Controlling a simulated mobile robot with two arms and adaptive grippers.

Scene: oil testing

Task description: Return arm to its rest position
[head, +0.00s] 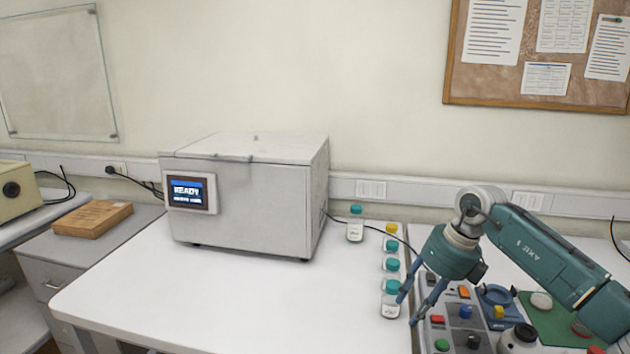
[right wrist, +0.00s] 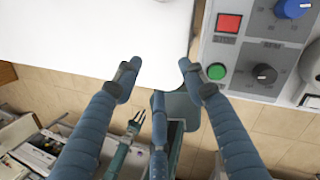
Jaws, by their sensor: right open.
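My right arm comes in from the right in the head view, teal with a grey joint. My right gripper (head: 409,311) points down and its fingers are spread. My left gripper is not in the head view. A small teal arm with dark fingers (right wrist: 134,126), likely my left one, shows low in the right wrist view, too small to judge.
Several capped jars stand in a row, with one jar (head: 355,224) apart at the back. A white machine (head: 245,195) with a READY screen (head: 187,193) has its lid shut. A control panel (right wrist: 228,50) with buttons and knobs lies at the right. The table's front left is clear.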

